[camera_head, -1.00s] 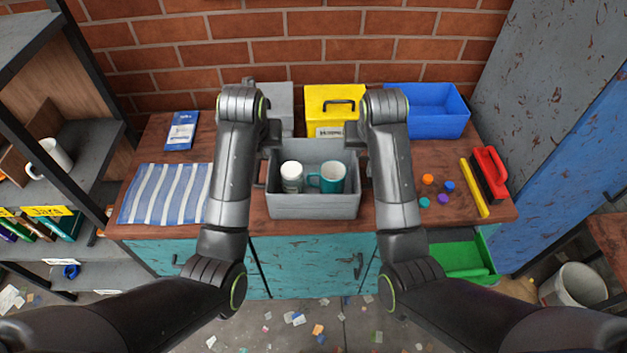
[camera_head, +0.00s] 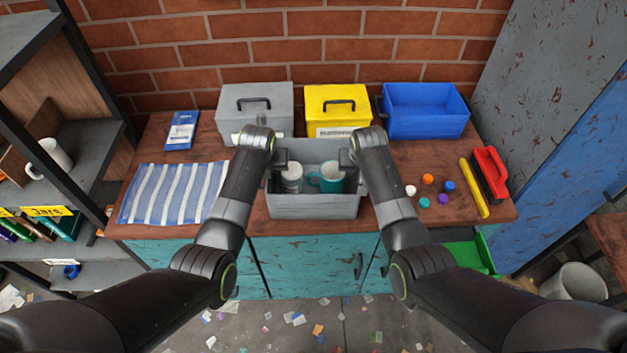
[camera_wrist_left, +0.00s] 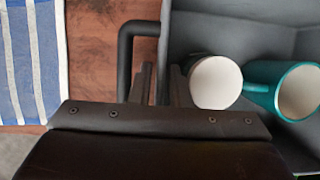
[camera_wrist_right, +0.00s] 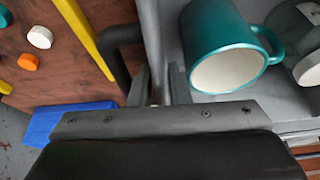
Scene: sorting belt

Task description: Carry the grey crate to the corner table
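The grey crate (camera_head: 313,206) stands on the wooden counter and holds a white cup (camera_head: 291,178) and a teal mug (camera_head: 328,178). My left gripper (camera_head: 279,166) is at the crate's left wall. In the left wrist view its fingers (camera_wrist_left: 161,85) stand either side of that wall, beside a dark handle (camera_wrist_left: 126,60). My right gripper (camera_head: 350,168) is at the right wall. In the right wrist view its fingers (camera_wrist_right: 160,85) straddle that wall, with a narrow gap showing. Both look open around the walls; contact is hard to see.
Behind the crate stand a grey box (camera_head: 255,104), a yellow box (camera_head: 337,108) and a blue bin (camera_head: 426,112). A wooden table (camera_head: 612,236) shows at the right edge.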

